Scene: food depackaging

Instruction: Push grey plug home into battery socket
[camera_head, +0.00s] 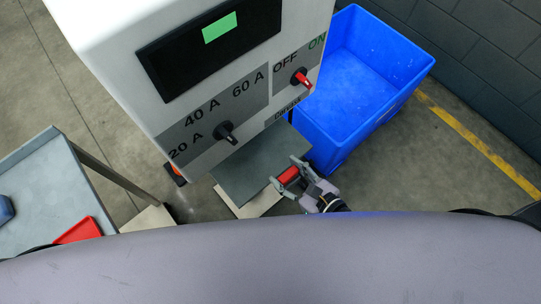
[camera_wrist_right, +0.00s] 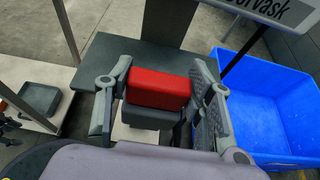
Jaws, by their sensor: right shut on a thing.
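My right gripper (camera_head: 289,178) is shut on a red block (camera_head: 289,174) at the front edge of the charger's grey shelf. In the right wrist view, the fingers (camera_wrist_right: 158,95) stand on either side of the red block (camera_wrist_right: 160,88), with a dark grey part (camera_wrist_right: 150,116) directly below it. I cannot tell whether this grey part is the grey plug or whether it is joined to the red block. No battery socket can be made out. My left gripper is not in view.
The white charger cabinet (camera_head: 110,55) has a dark screen, a black dial (camera_head: 226,132) and a red switch (camera_head: 301,79). Its grey shelf (camera_head: 240,165) is bare. A blue bin (camera_head: 322,135) stands at right. A grey cart (camera_head: 45,190) with a red tray (camera_head: 78,231) is at left.

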